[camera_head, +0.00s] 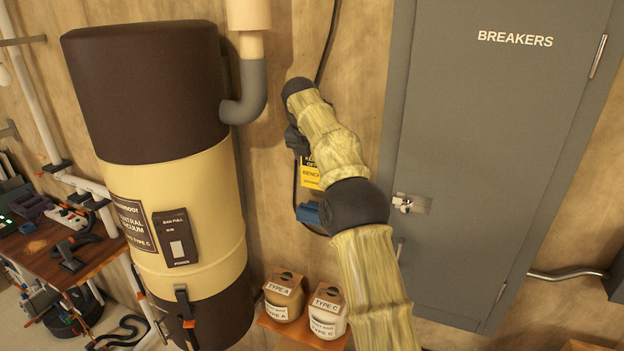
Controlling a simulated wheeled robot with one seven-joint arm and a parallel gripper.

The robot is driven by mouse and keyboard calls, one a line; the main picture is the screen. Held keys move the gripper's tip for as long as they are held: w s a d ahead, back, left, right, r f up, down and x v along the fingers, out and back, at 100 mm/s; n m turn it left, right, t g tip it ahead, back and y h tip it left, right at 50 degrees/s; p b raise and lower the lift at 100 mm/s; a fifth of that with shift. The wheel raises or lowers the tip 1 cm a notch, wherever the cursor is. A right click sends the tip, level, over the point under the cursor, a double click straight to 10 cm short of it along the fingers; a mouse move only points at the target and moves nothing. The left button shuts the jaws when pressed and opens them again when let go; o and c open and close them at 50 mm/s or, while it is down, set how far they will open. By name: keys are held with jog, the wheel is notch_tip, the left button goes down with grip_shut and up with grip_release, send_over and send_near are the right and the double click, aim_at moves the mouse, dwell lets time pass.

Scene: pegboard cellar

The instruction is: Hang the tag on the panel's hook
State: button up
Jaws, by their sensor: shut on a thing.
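The tag (310,176) is yellow with a black top band and dark lettering. It hangs just below my gripper (299,146), left of the grey breaker panel (478,150). My gripper is dark, partly hidden behind my arm, and shut on the tag; the fingertips are hard to make out. The tag's right edge is close to my arm in the picture, and its top is partly covered. A small metal fitting (403,204) sits on the panel's left edge, right of my arm's dark joint. I cannot tell whether it is the hook.
A large brown and cream vacuum canister (190,190) stands left of my gripper. A dark cable runs down the wall behind my gripper to a blue fitting (309,213). A cluttered workbench (60,240) is far left.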

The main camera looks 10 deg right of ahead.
aim_at(313, 177)
jog(key=shift+f+b, duration=0.35)
jog(key=shift+f, duration=2.15)
jog(key=shift+w+f, duration=0.1)
jog(key=shift+f, duration=0.35)
jog(key=shift+f+p, duration=0.55)
jog(key=shift+f, duration=1.3)
jog(key=shift+f, duration=0.15)
jog(key=o, duration=0.9)
